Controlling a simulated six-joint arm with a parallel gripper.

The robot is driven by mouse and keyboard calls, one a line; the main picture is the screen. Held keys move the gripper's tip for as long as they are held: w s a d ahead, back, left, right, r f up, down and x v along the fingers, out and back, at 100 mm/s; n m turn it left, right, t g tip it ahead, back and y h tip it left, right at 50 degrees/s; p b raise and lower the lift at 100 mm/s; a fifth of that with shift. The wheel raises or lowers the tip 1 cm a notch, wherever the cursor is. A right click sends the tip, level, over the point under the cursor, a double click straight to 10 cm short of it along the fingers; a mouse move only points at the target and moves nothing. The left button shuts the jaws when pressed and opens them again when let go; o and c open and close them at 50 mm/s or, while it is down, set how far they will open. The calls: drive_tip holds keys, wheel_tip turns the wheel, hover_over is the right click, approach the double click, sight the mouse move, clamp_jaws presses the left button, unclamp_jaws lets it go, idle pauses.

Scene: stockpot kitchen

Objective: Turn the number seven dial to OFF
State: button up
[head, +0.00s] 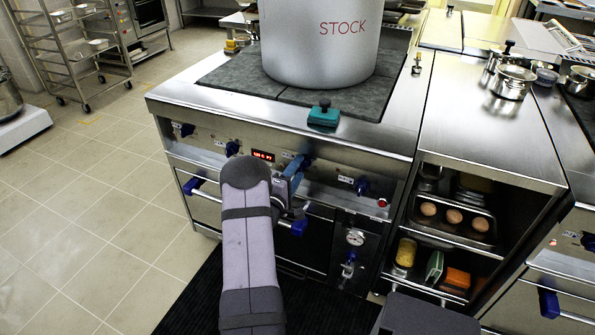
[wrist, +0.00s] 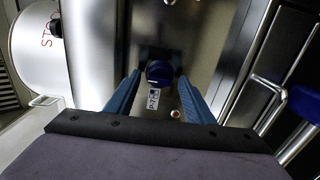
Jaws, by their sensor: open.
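A dark blue dial (wrist: 159,73) sits on the steel front panel in the wrist view. A white label beside it appears to carry a 7. My gripper (wrist: 160,80) is open, with one blue finger on each side of the dial. I cannot tell whether either finger touches it. In the head view my gripper (head: 291,178) is at the range's front panel, right of the red display, and its fingers and arm partly hide the dial there. The dial's exact pointer setting is too small to read.
More blue dials sit on the panel, left (head: 232,148) and right (head: 362,187). A large stockpot (head: 318,45) stands on the dark cooktop, with a teal block (head: 323,114) at its front. Blue-ended handles (head: 299,227) jut out below. Floor space is clear to the left.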

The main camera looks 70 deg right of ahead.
drive_tip(key=a, duration=0.7)
drive_tip(key=shift+a, duration=0.1)
idle(0.5)
